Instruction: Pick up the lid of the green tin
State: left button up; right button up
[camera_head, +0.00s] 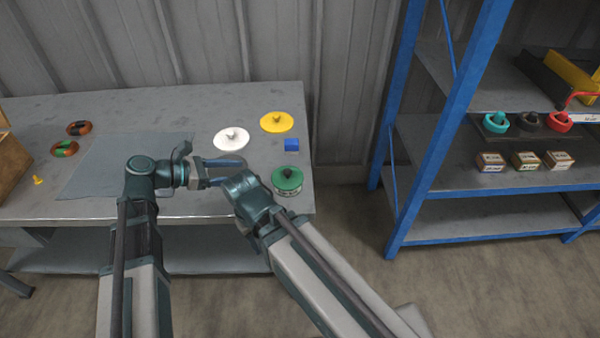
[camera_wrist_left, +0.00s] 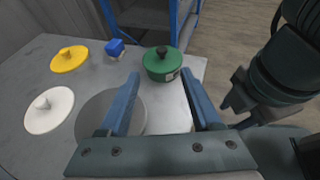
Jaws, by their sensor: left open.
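The green tin (camera_head: 289,192) stands near the right front corner of the grey table. Its green lid (camera_head: 281,182), with a dark knob, sits on top. In the left wrist view the lid (camera_wrist_left: 158,63) shows ahead, between the lines of my fingers but beyond their tips. My left gripper (camera_head: 240,168) is open and empty above the table, left of the tin; its two blue fingers (camera_wrist_left: 163,85) are wide apart. My right arm's wrist (camera_head: 250,197) is just left of and in front of the tin. I cannot make out its fingers clearly.
A white lid (camera_head: 231,140), a yellow lid (camera_head: 277,123) and a blue block (camera_head: 291,145) lie behind the tin. A grey disc (camera_wrist_left: 105,115) lies below my left gripper. My right arm is close beside it. A blue shelf rack (camera_head: 440,130) stands at right.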

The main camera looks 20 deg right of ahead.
pick_arm(q)
jog(key=b, duration=0.3)
send_near(284, 171)
jog(key=x, duration=0.3)
jog(key=shift+w, duration=0.1)
jog(key=shift+w+d+f, duration=0.1)
jog(key=shift+d+f, duration=0.05)
jog(key=shift+d, duration=0.45)
jog(key=b+x, duration=0.1)
jog(key=x, duration=0.1)
jog(key=b+x, duration=0.1)
jog(key=x, duration=0.1)
jog(key=shift+d+f+b, duration=0.15)
jog(key=shift+f+b, duration=0.15)
jog(key=shift+d, duration=0.4)
grip_shut()
